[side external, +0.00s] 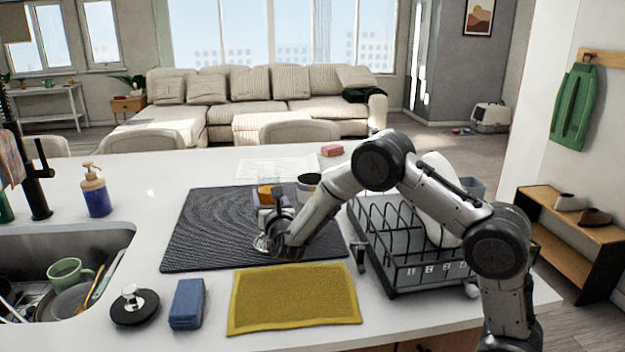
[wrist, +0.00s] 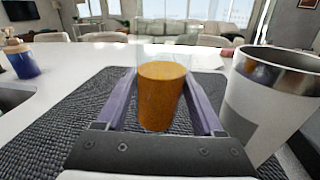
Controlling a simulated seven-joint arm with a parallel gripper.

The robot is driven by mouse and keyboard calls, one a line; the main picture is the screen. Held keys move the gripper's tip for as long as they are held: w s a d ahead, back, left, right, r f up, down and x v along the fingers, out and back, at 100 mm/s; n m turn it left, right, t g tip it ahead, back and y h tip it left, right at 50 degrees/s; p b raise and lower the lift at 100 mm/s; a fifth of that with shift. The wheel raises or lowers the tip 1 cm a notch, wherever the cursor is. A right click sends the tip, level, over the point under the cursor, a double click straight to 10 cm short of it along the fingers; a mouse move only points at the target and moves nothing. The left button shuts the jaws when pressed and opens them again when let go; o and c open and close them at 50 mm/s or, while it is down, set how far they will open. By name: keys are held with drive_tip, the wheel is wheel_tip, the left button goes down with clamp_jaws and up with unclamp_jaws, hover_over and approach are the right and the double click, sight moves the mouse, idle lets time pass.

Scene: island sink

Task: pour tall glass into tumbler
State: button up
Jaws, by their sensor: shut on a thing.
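The tall glass (wrist: 160,100) is clear with amber-brown liquid in its lower part. It stands upright between the two fingers of my gripper (wrist: 163,82), which is shut on it. In the side view the glass (side external: 266,193) shows at the end of my gripper (side external: 268,212), over the dark mat. I cannot tell whether its base touches the mat. The tumbler (wrist: 262,100) is a pale cup with a metal rim and a grey patch, close on the right in the wrist view. In the side view the tumbler (side external: 308,181) is partly hidden behind my arm. Its inside bottom is hidden.
The dark ribbed mat (side external: 205,225) lies under the work. A black dish rack (side external: 410,245) stands to the right. A yellow cloth (side external: 293,298), blue sponge (side external: 187,304) and sink (side external: 60,245) are in front and left. A soap bottle (side external: 95,192) stands left. The mat's left half is clear.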

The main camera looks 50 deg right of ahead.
sight(277, 172)
drive_tip(key=m, duration=0.1)
drive_tip(key=r+m, duration=0.1)
drive_tip(key=shift+s+d+m, duration=0.3)
drive_tip(key=shift+s+d, duration=0.05)
drive_tip(key=shift+d+r+m+h, duration=0.1)
drive_tip(key=shift+r+m+h, duration=0.2)
drive_tip(key=shift+r, duration=0.05)
drive_tip(key=r+m, duration=0.1)
drive_tip(key=r, duration=0.1)
drive_tip(key=r+m, duration=0.1)
drive_tip(key=r, duration=0.2)
drive_tip(key=s+d+r+m, duration=0.1)
drive_tip(key=r, duration=0.1)
drive_tip(key=shift+s+r, duration=0.1)
drive_tip(key=shift+r, duration=0.05)
drive_tip(key=shift+f+m+h, duration=0.4)
drive_tip(key=shift+m, duration=0.7)
drive_tip(key=shift+f+m, duration=0.9)
drive_tip(key=shift+r, duration=0.1)
drive_tip(key=shift+a+r+m+h, duration=0.15)
drive_tip(key=shift+r+m, duration=0.15)
drive_tip(key=shift+m, duration=0.35)
drive_tip(key=shift+d+r+m+h, duration=0.1)
drive_tip(key=shift+r+m, duration=0.25)
drive_tip(key=shift+m, duration=0.25)
drive_tip(key=shift+a+r+m+h, duration=0.15)
drive_tip(key=shift+r+m, duration=0.15)
drive_tip(key=shift+m, duration=0.35)
